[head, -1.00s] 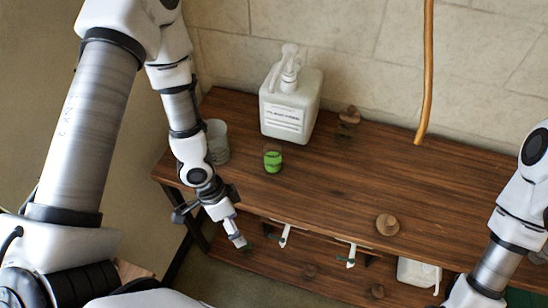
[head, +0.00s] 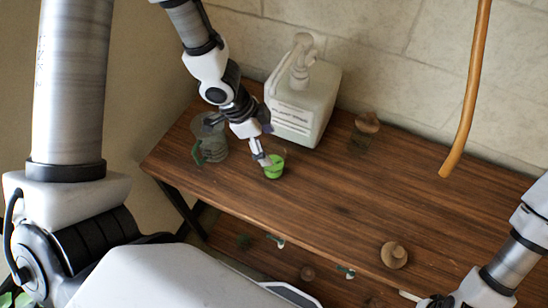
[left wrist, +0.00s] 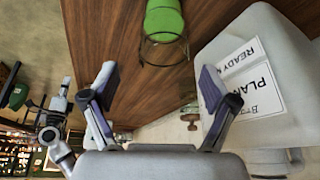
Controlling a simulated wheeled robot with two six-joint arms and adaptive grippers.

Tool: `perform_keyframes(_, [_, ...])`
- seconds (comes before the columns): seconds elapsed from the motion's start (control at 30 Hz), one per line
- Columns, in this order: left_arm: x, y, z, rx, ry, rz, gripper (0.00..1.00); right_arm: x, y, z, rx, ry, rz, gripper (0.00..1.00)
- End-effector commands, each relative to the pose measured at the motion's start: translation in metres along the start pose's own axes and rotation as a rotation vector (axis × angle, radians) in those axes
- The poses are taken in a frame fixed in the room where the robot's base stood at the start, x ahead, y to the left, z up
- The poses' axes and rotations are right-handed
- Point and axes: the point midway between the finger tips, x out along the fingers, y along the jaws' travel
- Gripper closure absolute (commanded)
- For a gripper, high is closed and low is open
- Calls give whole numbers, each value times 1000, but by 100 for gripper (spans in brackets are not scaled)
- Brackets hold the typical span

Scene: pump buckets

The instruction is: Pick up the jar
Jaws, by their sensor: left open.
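A small jar (head: 274,167), green with a clear glass rim, stands on the wooden table in front of the white pump bottle. In the left wrist view the jar (left wrist: 163,22) is at the top middle, beyond the fingertips, with its glass end towards me. My left gripper (head: 263,160) is right beside the jar at its upper left in the head view. In the left wrist view the gripper (left wrist: 158,88) is open, with nothing between its fingers.
The white pump bottle (head: 303,105) stands close behind the jar and at the right of the left wrist view. A clear pitcher (head: 209,138) with a green handle is left of the gripper. Brown knobbed objects (head: 395,255) stand farther right. The table's middle is clear.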

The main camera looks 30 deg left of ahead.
Motion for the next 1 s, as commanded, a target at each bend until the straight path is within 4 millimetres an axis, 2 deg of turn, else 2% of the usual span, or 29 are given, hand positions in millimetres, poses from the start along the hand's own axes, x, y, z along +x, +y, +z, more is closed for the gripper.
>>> perform_keyframes(0.03, [18,2,5,2,-4,2,14,17,0,0,0,1,0,100])
perform_keyframes(0.17, [37,2,3,1,-3,1,14,26,0,0,0,1,0,100])
perform_keyframes(0.43, [38,2,1,-1,-1,1,14,24,0,-1,0,2,0,100])
perform_keyframes(0.57, [38,2,1,-1,-1,1,60,24,0,-1,0,2,0,100])
perform_keyframes(0.6, [38,2,1,-1,-2,1,74,24,0,-1,0,2,0,100])
perform_keyframes(0.67, [38,2,1,-1,-2,1,96,24,0,-1,0,2,0,100])
perform_keyframes(0.7, [39,2,1,-1,-2,1,100,24,0,-1,0,2,0,100])
perform_keyframes(1.0, [37,2,1,-1,-2,1,100,23,0,-1,0,2,0,100])
